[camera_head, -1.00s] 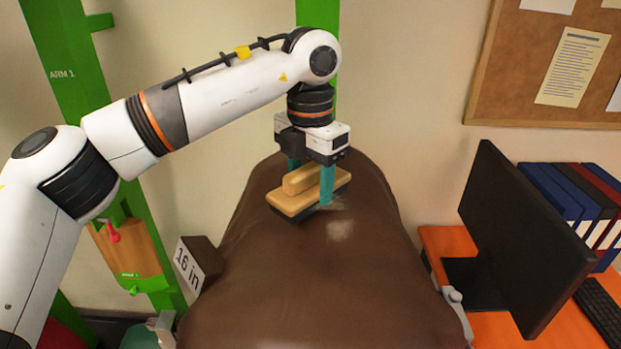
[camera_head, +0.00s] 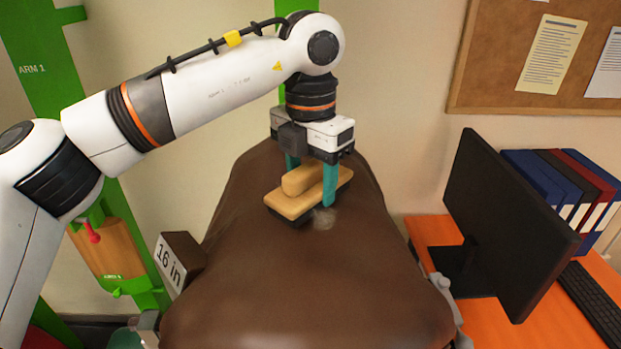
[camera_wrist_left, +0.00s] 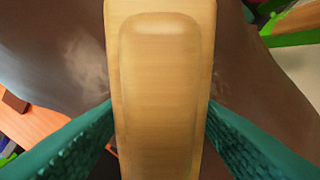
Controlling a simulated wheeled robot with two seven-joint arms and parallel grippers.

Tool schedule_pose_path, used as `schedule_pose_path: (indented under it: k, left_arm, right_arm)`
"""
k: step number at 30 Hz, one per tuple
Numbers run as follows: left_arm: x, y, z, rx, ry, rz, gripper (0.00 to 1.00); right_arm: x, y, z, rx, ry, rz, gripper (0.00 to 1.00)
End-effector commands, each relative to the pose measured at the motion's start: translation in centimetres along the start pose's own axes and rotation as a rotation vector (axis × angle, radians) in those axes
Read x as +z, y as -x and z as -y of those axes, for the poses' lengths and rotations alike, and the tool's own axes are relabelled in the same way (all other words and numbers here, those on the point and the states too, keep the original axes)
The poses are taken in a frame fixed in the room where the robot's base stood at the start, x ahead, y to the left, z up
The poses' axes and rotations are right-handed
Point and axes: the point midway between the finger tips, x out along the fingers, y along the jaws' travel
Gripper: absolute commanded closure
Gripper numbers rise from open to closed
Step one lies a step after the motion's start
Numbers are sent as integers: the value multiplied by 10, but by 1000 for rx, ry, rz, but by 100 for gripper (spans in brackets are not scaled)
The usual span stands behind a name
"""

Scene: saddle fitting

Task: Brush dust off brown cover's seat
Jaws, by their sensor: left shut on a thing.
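The brown cover (camera_head: 300,275) fills the middle of the head view, draped over a rounded form. A pale dust patch (camera_head: 322,218) shows on its seat, just in front of the brush; in the left wrist view pale dust (camera_wrist_left: 82,62) lies beside the brush. My left gripper (camera_head: 312,185) is shut on the wooden brush (camera_head: 292,204), its teal fingers on either side of the handle. The brush's dark underside is at the cover's surface; exact contact is hard to tell. My right gripper is not in view.
A box marked "16 in" (camera_head: 178,262) sits at the cover's left side. A black monitor (camera_head: 510,225), an orange desk (camera_head: 480,300) and several binders (camera_head: 565,190) stand to the right. A green frame (camera_head: 60,70) stands at the left.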

Motion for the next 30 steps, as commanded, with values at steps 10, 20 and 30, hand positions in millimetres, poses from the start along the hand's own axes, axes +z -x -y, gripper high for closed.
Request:
schedule_pose_path:
  k: [10,20,30]
  left_arm:
    - [14,-8,-16,4,-10,15,72]
    - [31,-6,-32,2,-10,17,72]
    - [46,-7,-46,2,-12,18,72]
  right_arm:
    - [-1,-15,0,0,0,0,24]
    - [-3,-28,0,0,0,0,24]
    - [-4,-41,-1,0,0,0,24]
